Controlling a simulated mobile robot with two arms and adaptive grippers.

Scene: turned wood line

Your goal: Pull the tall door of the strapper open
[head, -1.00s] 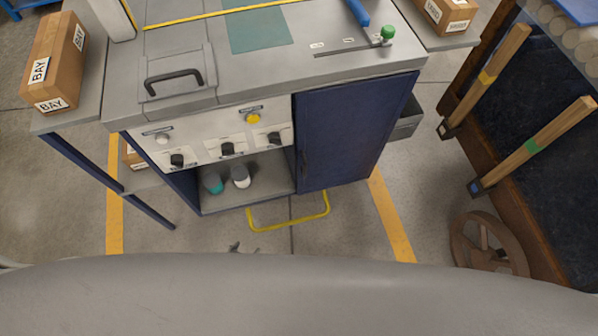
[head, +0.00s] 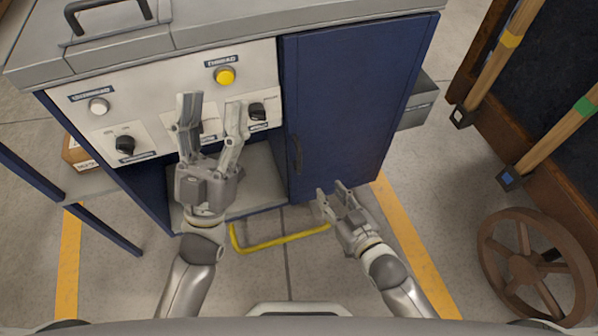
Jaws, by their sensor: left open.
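The tall dark blue door (head: 350,100) of the strapper is at the right of its front and looks closed. Its dark upright handle (head: 298,155) is near the door's left edge. My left gripper (head: 213,105) is open and empty, pointing up in front of the control panel (head: 180,95), left of the door. It covers part of the panel and the open shelf. My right gripper (head: 331,190) is open and empty, its fingertips in front of the door's lower edge, below and right of the handle. I cannot tell its exact distance from the door.
A yellow floor-level bar (head: 275,243) sticks out below the open shelf. A grey bin (head: 418,105) is beyond the door's right edge. A brown spoked wheel (head: 535,265) and long-handled tools (head: 490,65) are at right. A grey side shelf stands at left.

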